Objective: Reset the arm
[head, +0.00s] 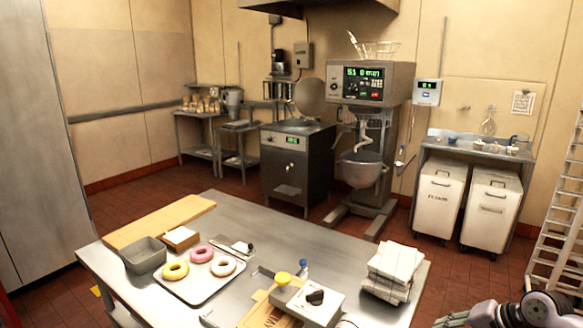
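Part of my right arm shows at the bottom right corner, in front of the tiled floor and to the right of the steel table (225,225). Its tapered end (455,319) is cut off by the lower edge, and I cannot tell whether the gripper there is open or shut. My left arm and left gripper are out of view. The table holds a tray (205,290) with a yellow-glazed donut (175,271), a pink one (202,254) and a white one (224,266).
A grey bin (143,254), a wooden board (160,221), a small machine (308,301) and a stack of folded cloths (391,268) are also on the table. A ladder (560,215) stands at the right. A mixer (365,130) and two white bins stand behind.

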